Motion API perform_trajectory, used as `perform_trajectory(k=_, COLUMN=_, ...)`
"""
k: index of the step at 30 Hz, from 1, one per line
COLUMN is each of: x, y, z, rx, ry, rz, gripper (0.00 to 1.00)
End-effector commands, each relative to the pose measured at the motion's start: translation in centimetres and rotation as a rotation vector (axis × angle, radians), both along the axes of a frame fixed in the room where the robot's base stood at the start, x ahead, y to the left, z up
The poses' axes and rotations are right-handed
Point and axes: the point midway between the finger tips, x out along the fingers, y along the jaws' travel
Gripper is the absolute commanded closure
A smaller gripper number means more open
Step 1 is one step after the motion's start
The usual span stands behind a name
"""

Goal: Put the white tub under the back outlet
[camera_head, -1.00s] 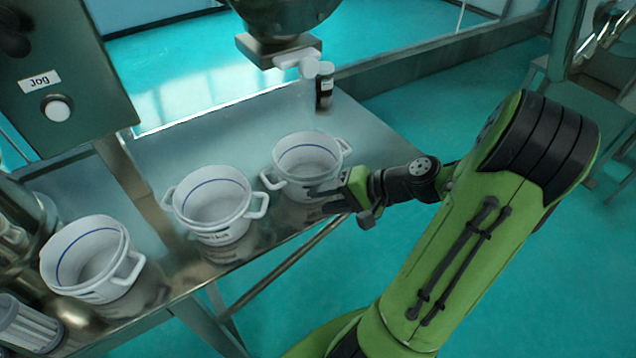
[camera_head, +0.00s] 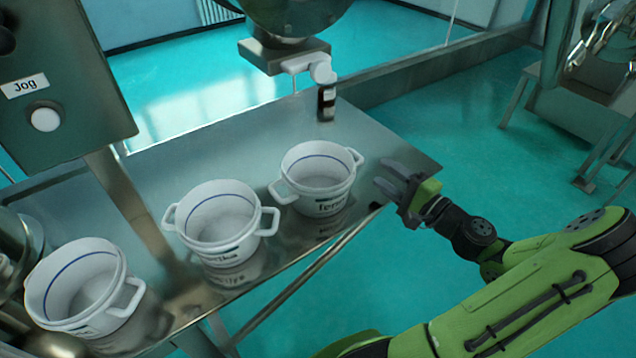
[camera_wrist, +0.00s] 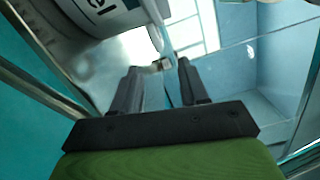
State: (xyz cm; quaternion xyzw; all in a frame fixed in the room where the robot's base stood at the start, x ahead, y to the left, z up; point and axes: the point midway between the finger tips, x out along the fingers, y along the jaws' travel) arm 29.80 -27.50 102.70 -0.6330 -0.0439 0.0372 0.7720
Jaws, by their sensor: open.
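Three white tubs with two handles and a blue inner line stand in a row on the steel table: a left tub (camera_head: 85,287), a middle tub (camera_head: 218,225) and a right tub (camera_head: 318,180). Dark lettering on the tubs is only partly readable. My gripper (camera_head: 390,180) is open and empty, just right of the right tub and apart from it, near the table's right edge. In the wrist view my gripper (camera_wrist: 160,72) points past a tub (camera_wrist: 110,14) at the upper left. An outlet (camera_head: 322,70) hangs under the machine body at the back. Which outlet is the back one I cannot tell.
A control box with a Jog button (camera_head: 45,118) rises at the left. Bare table lies behind the tubs.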

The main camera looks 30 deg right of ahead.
Motion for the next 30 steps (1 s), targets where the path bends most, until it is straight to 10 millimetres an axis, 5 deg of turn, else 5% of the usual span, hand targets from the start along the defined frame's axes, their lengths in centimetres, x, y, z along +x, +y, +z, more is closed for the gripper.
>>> perform_trajectory(k=3, x=2.9, y=0.5, z=0.0, rx=-0.001, ry=0.0, rz=0.005, gripper=0.56)
perform_trajectory(k=15, x=9.2, y=1.4, z=0.1, rx=-0.001, ry=0.002, rz=0.005, gripper=0.56)
perform_trajectory(k=24, x=10.1, y=1.4, z=0.2, rx=0.001, ry=0.003, rz=0.002, gripper=0.56)
perform_trajectory(k=30, x=10.1, y=1.4, z=0.2, rx=0.001, ry=0.003, rz=0.002, gripper=0.87)
